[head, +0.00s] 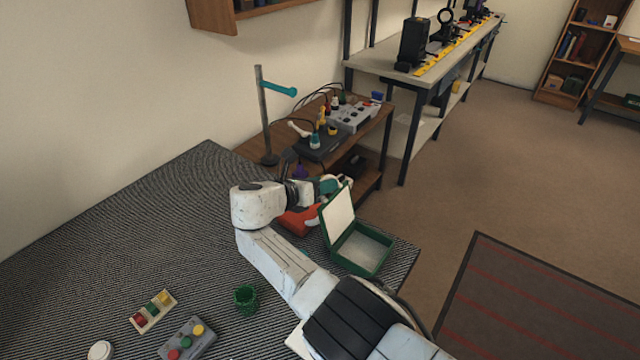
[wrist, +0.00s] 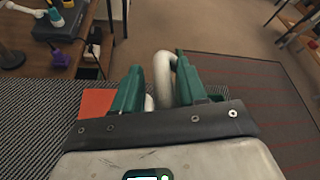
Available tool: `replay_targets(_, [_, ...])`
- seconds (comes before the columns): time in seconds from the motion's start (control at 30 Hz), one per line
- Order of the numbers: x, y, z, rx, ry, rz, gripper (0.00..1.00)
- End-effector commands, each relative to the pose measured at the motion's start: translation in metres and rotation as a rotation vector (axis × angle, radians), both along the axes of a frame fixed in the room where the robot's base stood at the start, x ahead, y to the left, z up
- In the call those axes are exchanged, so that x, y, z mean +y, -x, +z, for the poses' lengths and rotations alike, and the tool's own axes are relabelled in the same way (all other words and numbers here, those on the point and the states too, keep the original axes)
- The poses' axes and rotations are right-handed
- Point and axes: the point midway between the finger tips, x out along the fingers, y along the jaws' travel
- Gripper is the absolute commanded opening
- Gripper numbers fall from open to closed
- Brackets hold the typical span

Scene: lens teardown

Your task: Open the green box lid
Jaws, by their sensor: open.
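The green box (head: 362,262) stands on the striped mat near the table's right edge. Its lid (head: 338,215) is raised, tilted up and back at the left side, and the pale interior is open to view. My gripper (head: 334,184) is beside the top of the raised lid, on its far left side; contact cannot be told. In the wrist view its two green fingers (wrist: 158,68) are spread apart. A white curved bar (wrist: 163,75) shows between them, possibly the lid's handle. The box body is hidden in that view.
An orange-red object (head: 298,221) lies behind the lid, close to my arm. A green cup (head: 246,299), a block tray (head: 153,311) and a grey button box (head: 187,340) are on the near mat. A wooden side table (head: 375,128) stands beyond.

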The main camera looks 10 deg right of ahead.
Motion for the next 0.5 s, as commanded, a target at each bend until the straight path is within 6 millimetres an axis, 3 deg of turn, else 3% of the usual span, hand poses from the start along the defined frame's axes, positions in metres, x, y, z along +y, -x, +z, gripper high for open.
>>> replay_targets(0.23, [0.006, 0.005, 0.007, -0.001, 0.004, -0.004, 0.44])
replay_targets(0.5, [0.048, 0.030, 0.024, -0.001, 0.001, 0.001, 0.44])
